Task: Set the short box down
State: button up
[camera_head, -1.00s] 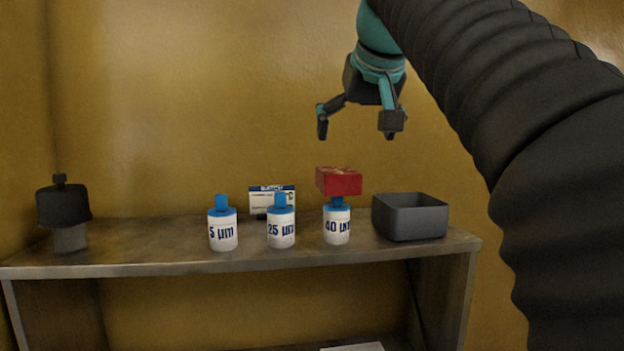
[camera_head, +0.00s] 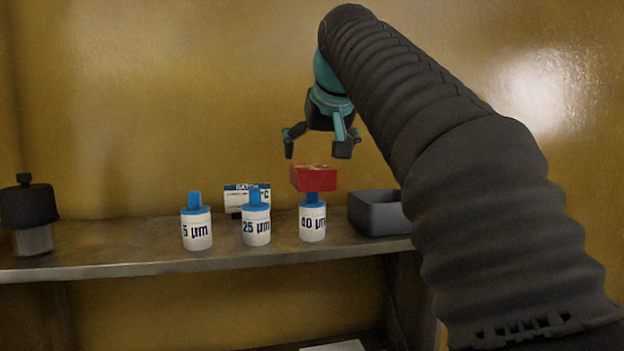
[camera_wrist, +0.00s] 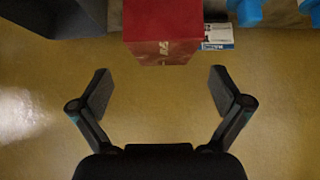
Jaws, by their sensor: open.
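The short box is red (camera_head: 314,179) and rests on the blue cap of the bottle marked 40 µm (camera_head: 312,222), on the shelf. It also shows at the top of the wrist view (camera_wrist: 163,30). My gripper (camera_head: 316,152) is open and empty, just above the box in the head view, with its fingers apart from it. In the wrist view the open fingers (camera_wrist: 160,82) have only the yellow wall between them. The underside of the box, where it meets the cap, cannot be seen clearly.
Bottles marked 5 µm (camera_head: 196,228) and 25 µm (camera_head: 256,224) stand left of the box. A label card (camera_head: 236,194) stands behind them. A dark grey bin (camera_head: 376,218) is at right, partly behind my arm. A black-topped jar (camera_head: 28,212) stands at far left of the metal shelf (camera_head: 120,262).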

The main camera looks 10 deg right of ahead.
aim_at(312, 166)
jog(key=x, duration=0.4)
jog(key=shift+w+a+f+b, duration=0.2)
jog(key=shift+f+b, duration=0.2)
jog(key=c, duration=1.4)
notch_tip(312, 166, up, 6)
jog(key=p, duration=0.3)
jog(key=shift+r+b, duration=0.2)
jog(key=shift+b, duration=0.1)
jog(key=shift+r, duration=1.8)
